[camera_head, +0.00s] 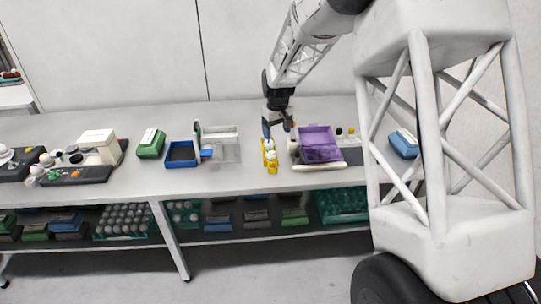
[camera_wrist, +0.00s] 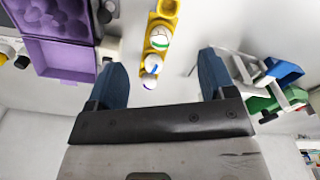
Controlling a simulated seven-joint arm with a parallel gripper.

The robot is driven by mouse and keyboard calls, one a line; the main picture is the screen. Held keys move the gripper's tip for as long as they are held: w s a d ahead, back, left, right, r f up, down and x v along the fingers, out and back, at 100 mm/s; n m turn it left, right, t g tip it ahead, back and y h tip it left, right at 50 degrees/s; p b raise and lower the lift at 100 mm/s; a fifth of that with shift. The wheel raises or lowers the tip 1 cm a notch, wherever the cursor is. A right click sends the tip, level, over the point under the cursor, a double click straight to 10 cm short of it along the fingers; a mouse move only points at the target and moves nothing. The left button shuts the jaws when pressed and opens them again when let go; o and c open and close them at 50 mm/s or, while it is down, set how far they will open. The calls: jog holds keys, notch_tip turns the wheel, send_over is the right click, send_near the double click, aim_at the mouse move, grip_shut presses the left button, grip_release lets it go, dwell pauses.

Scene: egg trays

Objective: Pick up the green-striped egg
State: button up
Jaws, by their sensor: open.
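The green-striped egg (camera_wrist: 158,39) is white with a green band and sits in a narrow yellow tray (camera_wrist: 166,8). In the wrist view it lies beyond my fingertips, roughly midway between them. A white egg with blue markings (camera_wrist: 152,64) is nearer to me in the same row. My gripper (camera_wrist: 162,60) is open, its two blue fingers wide apart with nothing held. In the head view my gripper (camera_head: 279,126) is above the back end of the yellow tray (camera_head: 271,169); the stripes are too small to tell there.
An open purple egg carton (camera_head: 318,144) stands close to the right of the yellow tray. A clear box (camera_head: 224,150), a blue tray (camera_head: 181,153) and a green carton (camera_head: 151,143) stand to the left. Bare tabletop (camera_head: 225,178) lies in front of them.

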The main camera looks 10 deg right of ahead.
send_over(271, 150)
jog(key=shift+n, duration=0.4)
notch_tip(271, 150, down, 7)
jog(key=shift+w+r, duration=0.1)
jog(key=shift+f, duration=1.3)
jog(key=shift+f, duration=0.15)
jog(key=shift+f, duration=2.45)
jog(key=c, duration=0.7)
